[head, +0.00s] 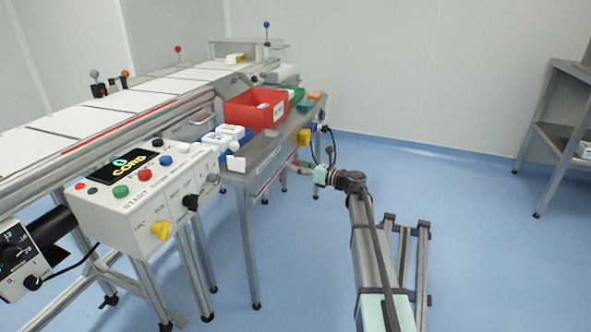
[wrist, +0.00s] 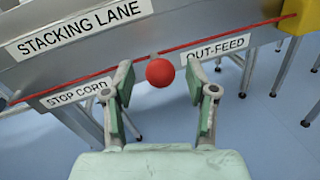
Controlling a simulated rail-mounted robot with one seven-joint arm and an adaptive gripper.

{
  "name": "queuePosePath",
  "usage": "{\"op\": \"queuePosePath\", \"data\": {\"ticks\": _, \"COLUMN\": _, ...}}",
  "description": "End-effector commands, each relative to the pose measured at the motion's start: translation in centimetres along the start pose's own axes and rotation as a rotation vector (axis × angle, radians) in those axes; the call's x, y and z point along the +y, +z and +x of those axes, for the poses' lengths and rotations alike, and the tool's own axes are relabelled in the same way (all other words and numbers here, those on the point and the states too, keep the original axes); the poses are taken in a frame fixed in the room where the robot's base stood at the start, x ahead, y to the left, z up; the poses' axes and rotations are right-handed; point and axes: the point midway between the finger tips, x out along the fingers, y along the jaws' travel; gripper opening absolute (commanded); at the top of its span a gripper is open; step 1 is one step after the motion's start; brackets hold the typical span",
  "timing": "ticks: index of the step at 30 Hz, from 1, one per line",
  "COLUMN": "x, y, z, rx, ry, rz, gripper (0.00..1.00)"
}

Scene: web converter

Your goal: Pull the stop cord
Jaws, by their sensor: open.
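The stop cord (wrist: 80,84) is a thin red line running slantwise along the grey table side in the wrist view, with a STOP CORD label (wrist: 75,93) below it. A red ball (wrist: 159,72) hangs at the cord, between the labels. My gripper (wrist: 158,80) is open, one finger on each side of the ball, with visible gaps to both. In the head view my gripper (head: 303,167) is beside the right end of the side table, small and partly unclear. Whether the ball is fully between the fingers in depth I cannot tell.
A yellow box (wrist: 291,22) sits at the cord's right end. Above the cord is a STACKING LANE plate (wrist: 83,29). The table (head: 262,160) carries a red bin (head: 252,113) and several small items. Table legs stand below; open blue floor (head: 480,240) lies to the right.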

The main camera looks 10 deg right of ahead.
Motion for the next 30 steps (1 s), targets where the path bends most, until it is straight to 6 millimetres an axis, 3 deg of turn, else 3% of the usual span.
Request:
{"op": "queuePosePath", "data": {"ticks": 6, "x": 0.0, "y": -0.1, "z": 1.6, "rx": 0.000, "ry": -0.001, "rz": 0.000, "gripper": 0.57}}
{"op": "queuePosePath", "data": {"ticks": 15, "x": 0.0, "y": 0.0, "z": 1.7, "rx": 0.000, "ry": -0.001, "rz": -0.001, "gripper": 0.57}}
{"op": "queuePosePath", "data": {"ticks": 16, "x": 0.0, "y": 0.0, "z": 1.7, "rx": 0.000, "ry": -0.001, "rz": -0.001, "gripper": 0.50}}
{"op": "queuePosePath", "data": {"ticks": 20, "x": 0.0, "y": 0.0, "z": 1.7, "rx": 0.000, "ry": -0.001, "rz": -0.001, "gripper": 0.04}}
{"op": "queuePosePath", "data": {"ticks": 21, "x": 0.0, "y": 0.0, "z": 1.7, "rx": 0.000, "ry": -0.001, "rz": -0.001, "gripper": 0.00}}
{"op": "queuePosePath", "data": {"ticks": 30, "x": -0.1, "y": 0.4, "z": 0.8, "rx": 0.000, "ry": -0.002, "rz": 0.000, "gripper": 0.00}}
